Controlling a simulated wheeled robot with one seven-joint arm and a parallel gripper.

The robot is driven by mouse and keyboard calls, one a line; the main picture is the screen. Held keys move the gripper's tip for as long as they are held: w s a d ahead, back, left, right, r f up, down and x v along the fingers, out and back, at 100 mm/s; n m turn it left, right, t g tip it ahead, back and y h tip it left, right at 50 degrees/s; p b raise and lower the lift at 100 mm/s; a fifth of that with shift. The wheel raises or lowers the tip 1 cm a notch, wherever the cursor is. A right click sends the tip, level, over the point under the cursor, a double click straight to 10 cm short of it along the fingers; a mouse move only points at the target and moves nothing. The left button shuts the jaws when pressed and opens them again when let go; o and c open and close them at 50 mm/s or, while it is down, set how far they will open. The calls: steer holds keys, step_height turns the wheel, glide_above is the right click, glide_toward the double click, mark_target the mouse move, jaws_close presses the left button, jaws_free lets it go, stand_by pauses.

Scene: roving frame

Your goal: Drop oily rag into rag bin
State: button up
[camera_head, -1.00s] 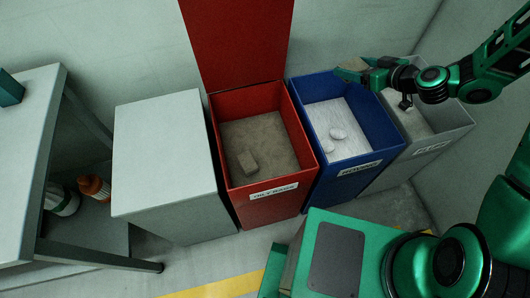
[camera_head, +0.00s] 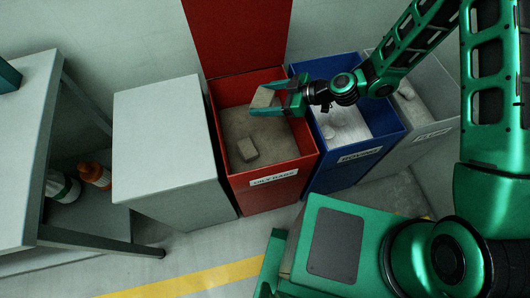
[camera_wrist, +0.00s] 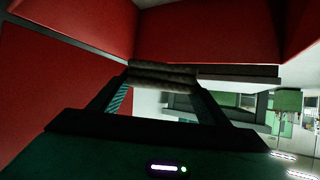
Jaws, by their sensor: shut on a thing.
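The rag bin is the open red box (camera_head: 266,201) labelled as oily rags, with its red lid raised behind it. My gripper (camera_head: 265,103) is over the back part of this bin, shut on a tan-brown folded rag (camera_head: 262,97). The rag also shows between the fingers in the wrist view (camera_wrist: 162,76), with red bin walls around and behind it. Another tan-brown folded piece (camera_head: 247,150) lies on the brown surface inside the red bin. How far the held rag is above that surface is hard to tell.
A blue open bin (camera_head: 352,172) with white contents stands to the right, under my arm. A grey open bin (camera_head: 439,115) is further right. A closed grey box (camera_head: 165,150) stands left of the red bin. A workbench (camera_head: 30,140) with bottles below is far left.

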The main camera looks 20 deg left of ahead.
steer(key=shift+f, duration=2.45)
steer(key=o, duration=1.1)
steer(key=shift+o, duration=0.2)
steer(key=shift+d, duration=0.1)
steer(key=v, duration=1)
steer(key=shift+d, duration=0.35)
steer(key=shift+r, duration=0.15)
